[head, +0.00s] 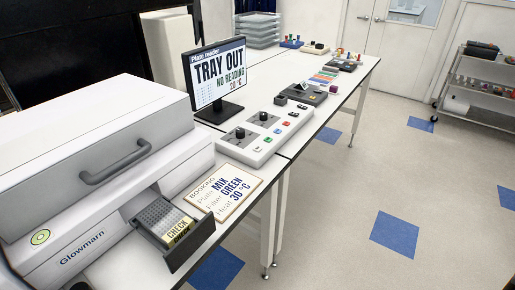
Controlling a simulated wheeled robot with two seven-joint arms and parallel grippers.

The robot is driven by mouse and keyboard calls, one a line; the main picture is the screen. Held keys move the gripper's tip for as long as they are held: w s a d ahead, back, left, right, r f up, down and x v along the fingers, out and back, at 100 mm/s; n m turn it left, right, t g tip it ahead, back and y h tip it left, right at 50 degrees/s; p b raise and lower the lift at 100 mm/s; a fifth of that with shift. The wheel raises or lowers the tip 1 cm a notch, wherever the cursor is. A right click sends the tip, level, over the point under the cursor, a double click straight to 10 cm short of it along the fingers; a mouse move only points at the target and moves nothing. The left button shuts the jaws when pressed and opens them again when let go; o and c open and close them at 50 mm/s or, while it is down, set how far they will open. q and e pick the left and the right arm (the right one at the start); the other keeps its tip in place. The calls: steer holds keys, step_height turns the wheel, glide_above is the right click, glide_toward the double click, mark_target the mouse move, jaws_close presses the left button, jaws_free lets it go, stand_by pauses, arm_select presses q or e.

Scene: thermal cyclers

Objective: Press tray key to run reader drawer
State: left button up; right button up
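The white plate reader (95,170), marked Glowmarn, stands at the left with a grey lid handle (115,167). Its dark drawer (172,258) is out at the front and holds a grey well plate (160,216) and a yellow label reading CHECK (180,232). The monitor (216,75) reads TRAY OUT, NO READING, 20 °C. The control panel (262,137) lies right of the reader, with two black knobs and several coloured keys; the key markings are too small to read. Neither of my grippers can be made out.
A booking card (224,190) reading MIX, GREEN, 30 °C lies between reader and panel. A dark device (307,93), coloured strips (324,76) and stacked trays (258,30) stand farther along the bench. A cart (478,85) stands at the right; the floor (340,190) beside the bench is clear.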

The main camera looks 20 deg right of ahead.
jaws_close()
stand_by(1.4)
